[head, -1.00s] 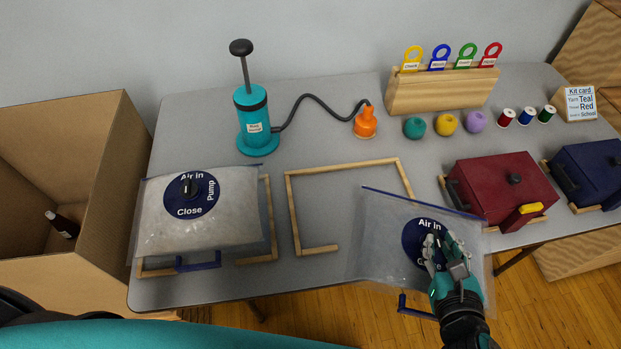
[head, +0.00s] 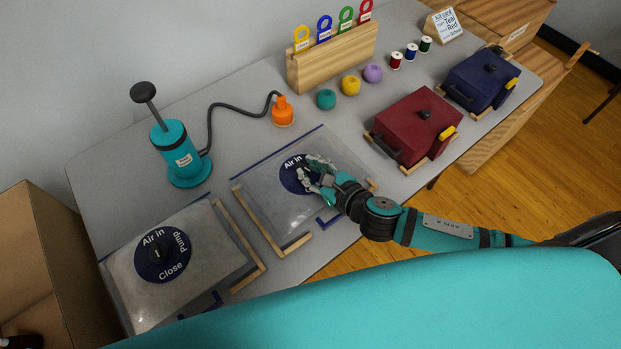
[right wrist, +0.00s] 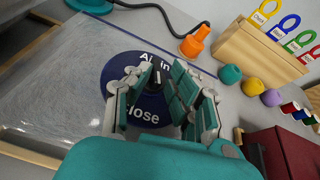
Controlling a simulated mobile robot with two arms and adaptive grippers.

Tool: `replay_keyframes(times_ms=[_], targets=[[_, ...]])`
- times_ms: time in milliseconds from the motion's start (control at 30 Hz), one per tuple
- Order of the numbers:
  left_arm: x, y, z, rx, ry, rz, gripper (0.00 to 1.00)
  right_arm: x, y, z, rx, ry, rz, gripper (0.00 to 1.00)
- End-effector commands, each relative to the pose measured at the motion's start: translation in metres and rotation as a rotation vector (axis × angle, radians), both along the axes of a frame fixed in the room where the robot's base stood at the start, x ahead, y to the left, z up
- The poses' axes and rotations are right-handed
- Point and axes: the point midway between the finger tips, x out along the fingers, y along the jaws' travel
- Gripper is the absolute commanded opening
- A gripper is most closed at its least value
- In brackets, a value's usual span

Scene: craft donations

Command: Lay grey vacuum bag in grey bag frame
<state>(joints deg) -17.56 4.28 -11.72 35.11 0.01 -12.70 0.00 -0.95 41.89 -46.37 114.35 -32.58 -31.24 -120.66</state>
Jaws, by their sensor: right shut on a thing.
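The grey vacuum bag (head: 275,208) is a flat translucent bag with a dark blue round label and a blue strip along its back edge. In the head view it covers most of the wooden bag frame (head: 292,246), whose front left corner and a short right part show. I cannot tell whether the bag rests inside the frame or hangs just above it. My right gripper (head: 314,175) is shut on the dark knob at the label's middle; the right wrist view shows its fingers (right wrist: 158,92) on both sides of the knob (right wrist: 155,78). My left gripper is not in view.
A second bag (head: 205,255) lies in a wooden frame to the left. A teal pump (head: 180,155) with a hose and orange nozzle (head: 283,112) stands behind. A red box (head: 415,125) and a blue box (head: 483,80) are at right. A cardboard box (head: 45,255) is at left.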

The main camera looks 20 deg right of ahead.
Motion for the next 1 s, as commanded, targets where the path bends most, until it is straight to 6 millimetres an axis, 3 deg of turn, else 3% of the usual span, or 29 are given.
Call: replay_keyframes(times_ms=[233, 467, 500, 667, 1000], targets=[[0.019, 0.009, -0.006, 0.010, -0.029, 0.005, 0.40, 0.000, 0.000, -0.032, 0.000, 0.002, -0.003, 0.00], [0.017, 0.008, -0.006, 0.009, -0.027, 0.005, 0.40, 0.000, 0.000, -0.036, 0.000, 0.000, -0.001, 0.00], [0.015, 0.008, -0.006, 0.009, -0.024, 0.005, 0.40, 0.000, -0.001, -0.037, -0.001, 0.002, -0.001, 0.22], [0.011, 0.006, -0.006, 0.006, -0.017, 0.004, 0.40, 0.000, -0.001, -0.037, -0.001, 0.001, -0.001, 0.43], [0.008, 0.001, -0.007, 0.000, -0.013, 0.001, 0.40, -0.004, -0.002, -0.035, -0.002, 0.001, -0.001, 0.44]])
